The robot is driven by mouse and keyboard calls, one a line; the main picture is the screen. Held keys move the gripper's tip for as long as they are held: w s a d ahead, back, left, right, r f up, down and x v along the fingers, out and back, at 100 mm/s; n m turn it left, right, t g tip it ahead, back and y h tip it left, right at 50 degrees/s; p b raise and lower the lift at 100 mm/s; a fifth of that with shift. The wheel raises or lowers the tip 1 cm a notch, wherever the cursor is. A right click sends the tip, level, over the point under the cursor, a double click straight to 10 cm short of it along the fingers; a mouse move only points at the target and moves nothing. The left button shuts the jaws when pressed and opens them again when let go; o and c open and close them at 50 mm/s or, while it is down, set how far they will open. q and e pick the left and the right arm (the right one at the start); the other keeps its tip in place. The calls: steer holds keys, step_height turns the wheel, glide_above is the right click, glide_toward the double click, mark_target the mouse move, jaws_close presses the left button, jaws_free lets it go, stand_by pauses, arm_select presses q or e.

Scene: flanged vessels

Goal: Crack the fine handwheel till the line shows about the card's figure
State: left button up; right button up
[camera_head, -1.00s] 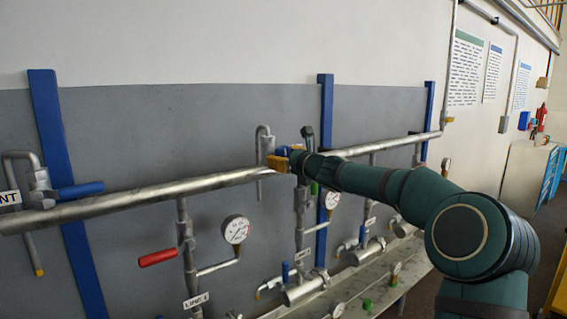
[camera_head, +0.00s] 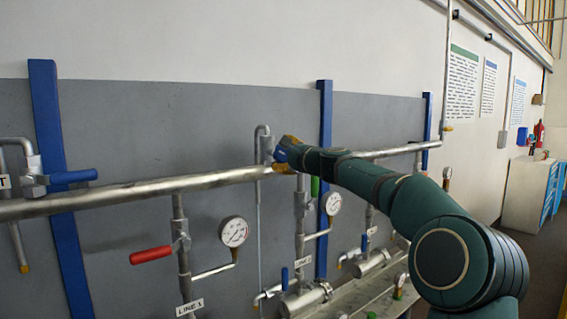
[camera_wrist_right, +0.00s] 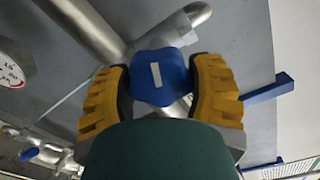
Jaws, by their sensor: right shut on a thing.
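A blue handwheel (camera_wrist_right: 174,88) with a white bar mark on its face fills the middle of the right wrist view. My right gripper (camera_wrist_right: 160,76) has its yellow fingers on either side of it and is shut on it. In the head view my right gripper (camera_head: 285,155) is at the long pipe, beside an upright bent tube. A round white gauge (camera_head: 332,203) hangs below and right of it. Another gauge (camera_head: 233,231) is on the line to the left. Their needle readings are too small to tell. My left gripper is not in view.
A long steel pipe (camera_head: 130,197) crosses the grey panel, held by blue posts (camera_head: 48,130). A red lever (camera_head: 150,255) and a LINE 1 label (camera_head: 189,308) are at lower left. Printed sheets (camera_head: 462,82) hang on the right wall.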

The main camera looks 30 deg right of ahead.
steer(key=shift+n+b, duration=0.6)
steer(key=shift+n, duration=1.1)
steer(key=o, duration=1.2)
steer(key=shift+s, duration=0.1)
steer(key=s+d, duration=0.1)
steer(key=s, duration=1)
steer(key=shift+s, duration=0.4)
